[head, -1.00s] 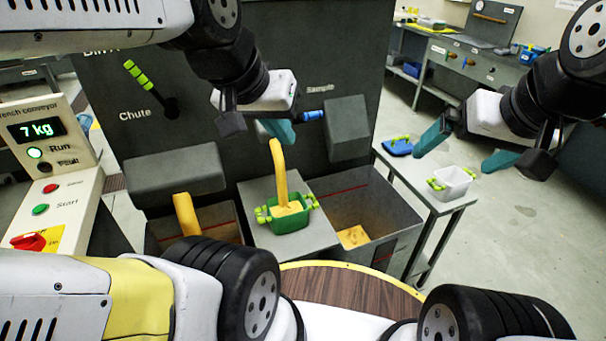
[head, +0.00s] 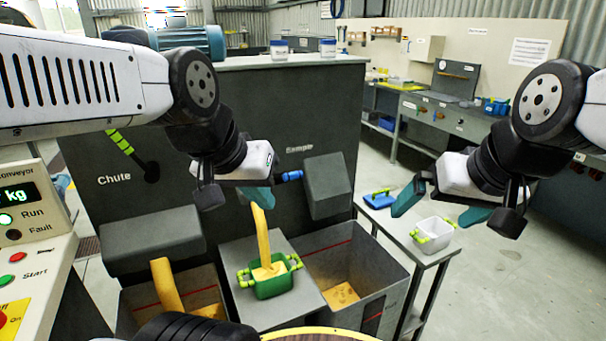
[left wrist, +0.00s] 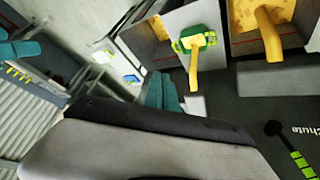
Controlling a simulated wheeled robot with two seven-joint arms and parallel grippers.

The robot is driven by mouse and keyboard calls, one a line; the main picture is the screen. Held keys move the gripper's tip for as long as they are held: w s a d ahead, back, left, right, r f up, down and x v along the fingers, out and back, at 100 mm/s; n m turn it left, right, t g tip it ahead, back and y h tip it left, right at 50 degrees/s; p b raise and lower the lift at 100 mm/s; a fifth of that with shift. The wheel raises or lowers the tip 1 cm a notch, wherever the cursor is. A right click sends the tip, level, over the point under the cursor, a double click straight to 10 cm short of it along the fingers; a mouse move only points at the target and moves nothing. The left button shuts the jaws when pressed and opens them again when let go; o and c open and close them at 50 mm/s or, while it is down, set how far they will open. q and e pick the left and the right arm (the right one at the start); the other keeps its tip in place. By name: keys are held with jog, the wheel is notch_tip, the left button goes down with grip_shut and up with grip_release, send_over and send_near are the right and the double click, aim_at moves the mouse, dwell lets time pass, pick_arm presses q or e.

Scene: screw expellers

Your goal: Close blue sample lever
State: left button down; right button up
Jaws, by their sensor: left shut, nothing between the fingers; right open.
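The blue sample lever (head: 291,176) sticks out beside the "Sample" label on the grey machine front, left of a grey block. My left gripper (head: 262,200) is just left of and below the lever, its teal fingers together and empty; I cannot tell whether they touch the lever. The left fingers also show in the left wrist view (left wrist: 160,92), where the lever is not visible. A yellow stream (head: 262,230) falls below my left gripper into a green container with light-green handles (head: 274,287). My right gripper (head: 436,208) is open and empty, over the side table.
The green container stands on a grey ledge (head: 318,300) between two bins holding yellow material. A white container (head: 432,235) and a blue lid (head: 381,198) sit on the side table at right. The chute lever (head: 130,150) and control panel (head: 25,240) are at left.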

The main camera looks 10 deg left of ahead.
pick_arm(q)
jog(key=w+m+g+y, duration=0.1)
jog(key=w+m, duration=0.4)
jog(key=m, duration=0.2)
jog(key=m+g+y, duration=0.2)
jog(key=m+y, duration=0.1)
jog(key=m, duration=1.8)
send_near(297, 178)
jog(key=shift+s+d+f, duration=0.25)
jog(key=shift+s+d, duration=0.15)
jog(key=shift+s, duration=0.35)
jog(key=shift+s+d+f, duration=0.25)
jog(key=shift+s+d, duration=0.15)
jog(key=shift+s, duration=0.35)
jog(key=shift+s+d+f, duration=0.25)
jog(key=shift+s+d, duration=0.2)
jog(key=shift+s, duration=0.3)
jog(key=shift+f, duration=0.1)
jog(key=x, duration=1)
jog(key=shift+w+a+r, duration=0.55)
jog(key=shift+w+r, duration=0.15)
jog(key=shift+w+a+r, duration=0.5)
jog(key=shift+w+r, duration=0.15)
jog(key=shift+r, duration=0.1)
